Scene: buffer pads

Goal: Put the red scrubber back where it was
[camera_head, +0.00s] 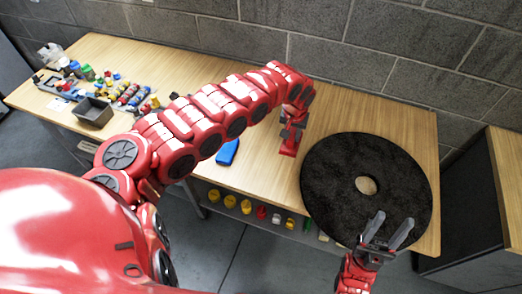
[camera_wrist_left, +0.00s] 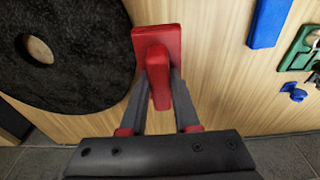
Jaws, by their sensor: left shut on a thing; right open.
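The red scrubber (camera_wrist_left: 157,45) is a red block with a narrower raised grip, seen in the left wrist view between the two fingers of my left gripper (camera_wrist_left: 158,82). In the head view my left gripper (camera_head: 294,127) points down over the table, with the scrubber (camera_head: 288,149) at its tips, left of the black pad. I cannot tell whether the scrubber touches the tabletop. My right gripper (camera_head: 386,231) is open and empty, over the front edge of the black pad.
A large round black pad (camera_head: 330,180) with a centre hole lies on the wooden table (camera_head: 400,110), overhanging its front edge. A blue block (camera_head: 227,152) lies left of the scrubber. A grey bin (camera_head: 93,112) and many small parts crowd the left end. A brick wall stands behind.

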